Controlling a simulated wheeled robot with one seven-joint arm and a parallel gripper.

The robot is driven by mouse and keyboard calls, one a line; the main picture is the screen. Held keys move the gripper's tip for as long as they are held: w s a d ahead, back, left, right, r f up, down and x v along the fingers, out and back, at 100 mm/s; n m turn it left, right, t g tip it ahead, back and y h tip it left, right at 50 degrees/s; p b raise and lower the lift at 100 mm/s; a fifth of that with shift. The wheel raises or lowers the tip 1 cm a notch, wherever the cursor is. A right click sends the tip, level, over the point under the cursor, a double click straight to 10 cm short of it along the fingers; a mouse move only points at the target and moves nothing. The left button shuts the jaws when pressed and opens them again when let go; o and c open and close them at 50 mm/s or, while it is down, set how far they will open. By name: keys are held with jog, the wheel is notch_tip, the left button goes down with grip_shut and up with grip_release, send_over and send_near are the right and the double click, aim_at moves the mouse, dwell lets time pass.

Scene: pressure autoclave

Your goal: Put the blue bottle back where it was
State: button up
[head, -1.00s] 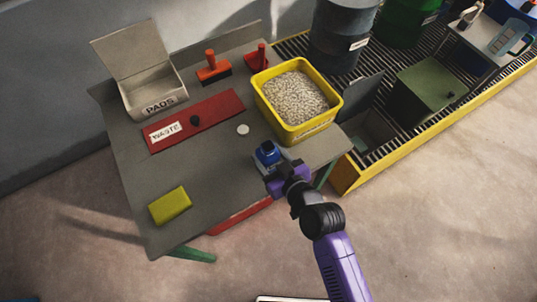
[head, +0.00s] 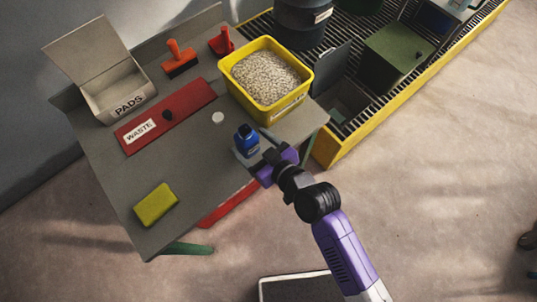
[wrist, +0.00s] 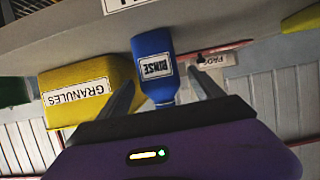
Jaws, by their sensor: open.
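The blue bottle (head: 246,142) stands upright near the front right edge of the grey table (head: 190,190). In the wrist view, which is upside down, the bottle (wrist: 155,58) shows its label reading RINSE and its neck pointing down the picture. My gripper (head: 257,152) is at the bottle's near right side, with its purple body just past the table edge. In the wrist view my gripper (wrist: 162,82) is open, one finger on each side of the bottle, with visible gaps. The bottle's base is partly hidden by the fingers in the head view.
The yellow granules bin (head: 266,83) stands close behind the bottle. A white disc (head: 218,117), red WASTE lid (head: 185,108), yellow block (head: 155,204) and PADS box (head: 120,97) are on the table. The table's front middle is clear.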

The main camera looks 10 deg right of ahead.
jog(key=b+v, duration=0.1)
jog(key=v, duration=0.8)
jog(key=shift+d, duration=0.15)
jog(key=shift+s+r, duration=0.1)
jog(key=s+d+m+t+h, duration=0.1)
jog(key=s+d+m+h, duration=0.1)
jog(key=s+d, duration=0.4)
jog(key=s+d+r+m+t+h, duration=0.1)
jog(key=s+d+r+m+h, duration=0.1)
jog(key=s+d+r, duration=0.3)
jog(key=s+d+r+m+t+h, duration=0.1)
jog(key=s+d+r, duration=0.4)
jog(key=s, duration=0.6)
jog(key=shift+r+m+t+h, duration=0.4)
jog(key=shift+r+m+h, duration=0.2)
jog(key=shift+m+h, duration=0.45)
jog(key=shift+s, duration=0.1)
jog(key=shift+f, duration=0.15)
